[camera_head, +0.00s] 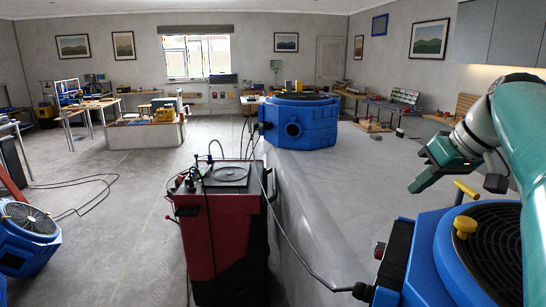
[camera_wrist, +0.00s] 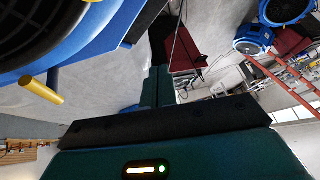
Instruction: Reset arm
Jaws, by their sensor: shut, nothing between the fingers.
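My gripper (camera_head: 418,185) hangs from my teal arm at the right of the head view, its fingers pointing down and left. The fingers are shut with nothing between them. In the wrist view the dark green fingers (camera_wrist: 158,72) lie side by side, pointing up in the picture. The gripper is above and behind a blue air mover (camera_head: 485,255) with a black round grille and yellow knobs, and apart from it. Part of this air mover is hidden by my arm. It also shows in the wrist view (camera_wrist: 85,55) at the upper left.
A second blue air mover (camera_head: 300,122) stands on the grey raised surface (camera_head: 345,190). A red and black machine (camera_head: 222,225) with hoses stands on the floor left of it. Another blue fan (camera_head: 28,238) is at far left. The floor (camera_head: 110,210) between is mostly open, with cables.

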